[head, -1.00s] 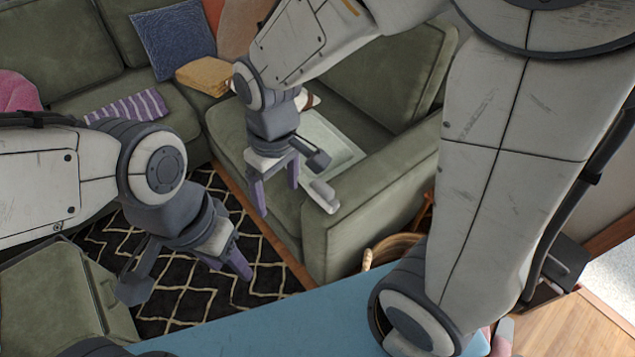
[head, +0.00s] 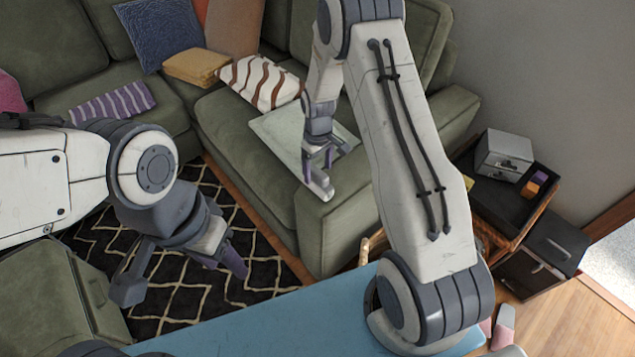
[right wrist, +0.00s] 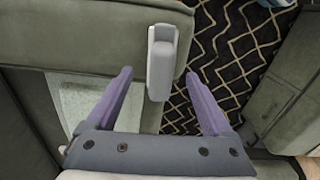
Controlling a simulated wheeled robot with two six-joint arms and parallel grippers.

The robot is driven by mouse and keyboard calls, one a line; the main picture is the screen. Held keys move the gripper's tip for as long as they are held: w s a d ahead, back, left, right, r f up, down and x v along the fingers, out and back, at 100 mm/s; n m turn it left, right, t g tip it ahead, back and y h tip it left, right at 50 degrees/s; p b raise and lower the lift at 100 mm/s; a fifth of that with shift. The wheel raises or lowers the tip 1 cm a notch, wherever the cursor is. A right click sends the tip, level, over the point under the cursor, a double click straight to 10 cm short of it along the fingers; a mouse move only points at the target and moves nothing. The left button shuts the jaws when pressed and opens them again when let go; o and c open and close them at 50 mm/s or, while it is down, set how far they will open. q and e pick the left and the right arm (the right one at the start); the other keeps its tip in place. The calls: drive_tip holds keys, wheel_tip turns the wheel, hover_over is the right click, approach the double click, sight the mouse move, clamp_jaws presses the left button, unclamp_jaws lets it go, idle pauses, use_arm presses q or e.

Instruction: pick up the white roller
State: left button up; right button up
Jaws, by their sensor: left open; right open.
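In the right wrist view the pale roller (right wrist: 161,66) is upright in the picture, between and beyond the tips of the purple fingers. My right gripper (head: 317,162) is open and empty, close to the roller; I cannot tell whether it touches. It also shows open in the right wrist view (right wrist: 158,76). My left gripper (head: 232,265) is open and empty over the patterned rug, away from the roller.
A pale flat sheet (head: 276,126) lies on the sofa seat beside the roller. A blue surface (head: 265,325) is in front.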

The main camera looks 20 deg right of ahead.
sight(318, 181)
wheel_tip(318, 181, down, 5)
drive_tip(key=shift+f, duration=0.15)
clamp_jaws()
